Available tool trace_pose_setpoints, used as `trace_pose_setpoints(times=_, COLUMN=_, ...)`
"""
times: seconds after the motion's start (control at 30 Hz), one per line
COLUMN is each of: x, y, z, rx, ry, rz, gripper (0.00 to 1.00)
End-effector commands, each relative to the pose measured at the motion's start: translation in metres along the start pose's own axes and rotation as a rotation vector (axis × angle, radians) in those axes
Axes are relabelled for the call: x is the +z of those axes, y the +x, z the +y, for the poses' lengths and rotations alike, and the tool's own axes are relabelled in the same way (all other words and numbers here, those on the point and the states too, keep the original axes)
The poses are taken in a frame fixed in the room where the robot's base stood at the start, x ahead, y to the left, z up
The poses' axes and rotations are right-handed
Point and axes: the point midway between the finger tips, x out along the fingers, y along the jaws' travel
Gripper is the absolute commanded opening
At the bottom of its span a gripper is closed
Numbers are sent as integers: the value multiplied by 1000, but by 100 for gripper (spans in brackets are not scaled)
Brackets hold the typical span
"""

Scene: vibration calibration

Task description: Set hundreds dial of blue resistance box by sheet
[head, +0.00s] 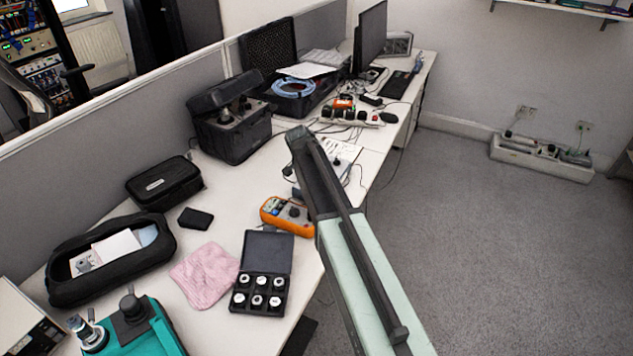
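My arm (350,250) reaches up from the lower right across the middle of the head view, in front of the bench. I cannot make out my gripper's fingers. A white panel or sheet with dark marks and a small dark knob (341,154) lies on the bench just right of the arm's far end, partly hidden by it. I cannot tell whether this is the resistance box or the sheet. No clearly blue box with dials shows.
An orange multimeter (287,215), an open black case of round weights or adapters (266,248), a pink cloth (205,275), a teal instrument (140,335) and black cases (165,183) crowd the bench (225,215). Grey floor (480,230) on the right is clear.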

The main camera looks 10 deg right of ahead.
Motion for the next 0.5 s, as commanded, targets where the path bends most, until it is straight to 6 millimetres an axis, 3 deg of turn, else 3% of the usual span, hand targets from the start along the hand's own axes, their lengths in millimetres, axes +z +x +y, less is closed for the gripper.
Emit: trace_pose_setpoints(times=0.5, x=0, y=0, z=-1, rx=14, ry=37, rz=1, gripper=0)
